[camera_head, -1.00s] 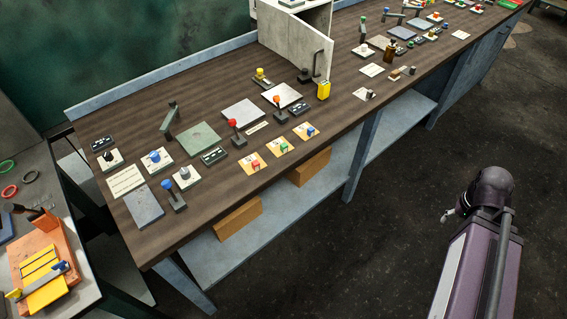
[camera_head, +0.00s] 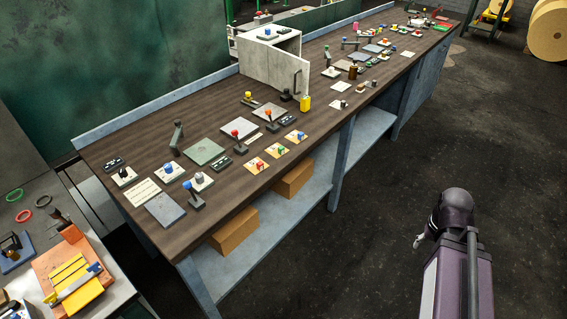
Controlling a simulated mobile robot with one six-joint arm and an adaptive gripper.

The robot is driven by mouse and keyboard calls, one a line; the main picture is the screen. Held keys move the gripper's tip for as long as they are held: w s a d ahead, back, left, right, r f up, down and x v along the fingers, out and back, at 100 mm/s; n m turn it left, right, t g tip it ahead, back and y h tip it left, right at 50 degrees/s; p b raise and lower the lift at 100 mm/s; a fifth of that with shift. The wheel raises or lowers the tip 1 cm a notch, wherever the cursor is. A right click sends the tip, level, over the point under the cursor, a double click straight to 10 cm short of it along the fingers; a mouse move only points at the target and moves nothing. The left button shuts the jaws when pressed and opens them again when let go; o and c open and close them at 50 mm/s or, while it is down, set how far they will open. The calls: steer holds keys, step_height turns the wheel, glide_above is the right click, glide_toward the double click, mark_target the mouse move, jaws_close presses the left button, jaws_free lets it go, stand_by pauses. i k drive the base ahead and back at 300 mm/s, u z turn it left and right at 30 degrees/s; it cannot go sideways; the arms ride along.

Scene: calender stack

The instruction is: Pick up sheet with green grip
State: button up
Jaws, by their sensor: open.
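Three small cream-orange sheets, each with a coloured block grip, lie in a row near the front edge of the long wooden bench. The sheet with the green grip (camera_head: 276,151) appears to be the middle one. The sheet with the red grip (camera_head: 255,166) is to its lower left, and the sheet with the blue grip (camera_head: 295,136) is to its upper right. All three lie flat and apart. Part of my purple arm shows at the lower right, well away from the bench. My gripper cannot be made out.
The dark wooden bench (camera_head: 225,192) carries grey plates, knobs and levers. A red-topped lever (camera_head: 240,146) stands just behind the sheets. A white cabinet (camera_head: 272,62) with an open door stands farther back. A side table (camera_head: 120,285) is at lower left. The floor (camera_head: 370,215) before the bench is clear.

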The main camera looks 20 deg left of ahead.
mark_target(276, 150)
steer(key=z, duration=0.1)
steer(key=k, duration=1.3)
steer(key=u, duration=1.2)
steer(key=i, duration=1.15)
steer(key=u, duration=0.05)
